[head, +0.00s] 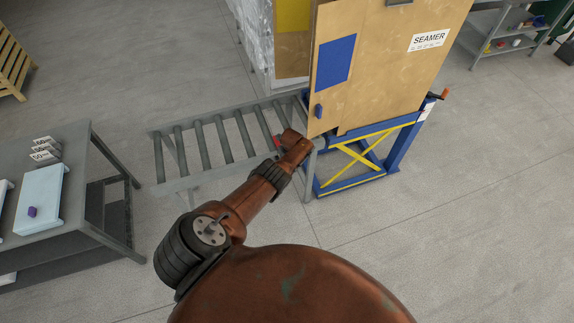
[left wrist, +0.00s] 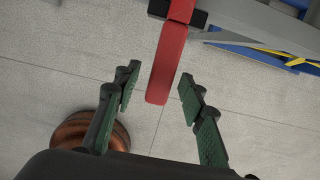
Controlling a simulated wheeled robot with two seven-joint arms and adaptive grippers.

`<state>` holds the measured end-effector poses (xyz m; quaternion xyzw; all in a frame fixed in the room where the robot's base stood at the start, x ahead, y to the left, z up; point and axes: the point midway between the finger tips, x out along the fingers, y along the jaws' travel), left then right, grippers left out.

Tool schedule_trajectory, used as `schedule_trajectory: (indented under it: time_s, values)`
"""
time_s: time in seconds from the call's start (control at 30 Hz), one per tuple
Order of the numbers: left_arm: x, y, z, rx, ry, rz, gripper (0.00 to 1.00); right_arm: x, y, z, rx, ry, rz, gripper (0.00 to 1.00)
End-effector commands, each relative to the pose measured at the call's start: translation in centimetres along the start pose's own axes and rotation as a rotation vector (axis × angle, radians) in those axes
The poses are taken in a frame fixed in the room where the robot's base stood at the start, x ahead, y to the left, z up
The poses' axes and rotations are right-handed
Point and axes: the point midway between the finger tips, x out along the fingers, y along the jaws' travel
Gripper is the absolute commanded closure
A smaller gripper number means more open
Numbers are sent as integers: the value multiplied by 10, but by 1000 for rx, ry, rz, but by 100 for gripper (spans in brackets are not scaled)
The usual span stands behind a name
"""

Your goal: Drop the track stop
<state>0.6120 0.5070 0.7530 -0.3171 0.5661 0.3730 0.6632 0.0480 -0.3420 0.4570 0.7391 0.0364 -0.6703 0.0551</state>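The red track stop lever (left wrist: 166,65) hangs from a dark mount on a grey frame at the top of the left wrist view. A small bit of red (head: 278,142) shows beside my arm at the conveyor's right end in the head view. My left gripper (left wrist: 158,88) is open, its green-padded fingers on either side of the lever's free end. I see a gap on both sides and the gripper looks empty. In the head view my wrist hides the left gripper's fingers. My right gripper is in neither view.
The roller conveyor (head: 205,145) runs to the wooden SEAMER cabinet (head: 385,75) on its blue and yellow stand (head: 365,150). A grey table (head: 75,160) with a pale tray (head: 45,200) stands at left.

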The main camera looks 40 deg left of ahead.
Motion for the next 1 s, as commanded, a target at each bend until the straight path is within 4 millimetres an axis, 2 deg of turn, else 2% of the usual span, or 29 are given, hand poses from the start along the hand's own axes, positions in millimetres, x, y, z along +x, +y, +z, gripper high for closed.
schedule_trajectory:
  time_s: [0.17, 0.37, 0.53, 1.0]
  values:
    - [-3, -5, -4, 7, 5, -6, 62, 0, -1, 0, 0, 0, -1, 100]
    - [-15, -10, -5, 13, 7, -12, 62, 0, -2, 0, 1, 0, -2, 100]
    - [-29, 0, -1, -2, 0, -3, 62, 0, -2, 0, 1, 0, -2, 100]
    - [-96, 1, 0, -1, -2, -1, 62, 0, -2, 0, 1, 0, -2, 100]
